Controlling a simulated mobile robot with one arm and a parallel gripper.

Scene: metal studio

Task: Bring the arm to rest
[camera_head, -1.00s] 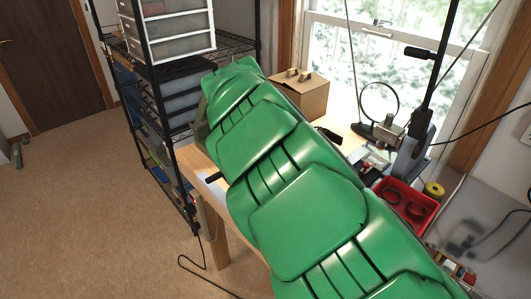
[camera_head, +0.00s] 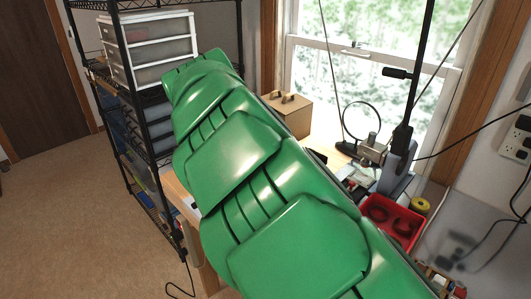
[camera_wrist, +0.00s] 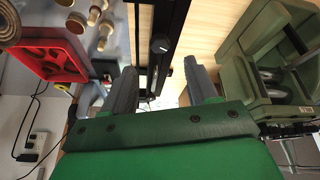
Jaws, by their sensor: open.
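My green arm fills the middle of the head view and hides much of the workbench; my gripper is hidden behind it there. In the wrist view my gripper (camera_wrist: 163,92) shows two grey fingers standing apart, with nothing held between them. Beyond the fingers are a dark bar-like stand (camera_wrist: 160,45) and the wooden bench top (camera_wrist: 208,30).
The bench bears a cardboard box (camera_head: 285,115), a ring magnifier (camera_head: 360,122) and a red tray (camera_head: 390,222). A green case-like object (camera_wrist: 265,55) is close at right in the wrist view. A black wire shelf (camera_head: 130,120) stands left; the floor (camera_head: 60,220) is open.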

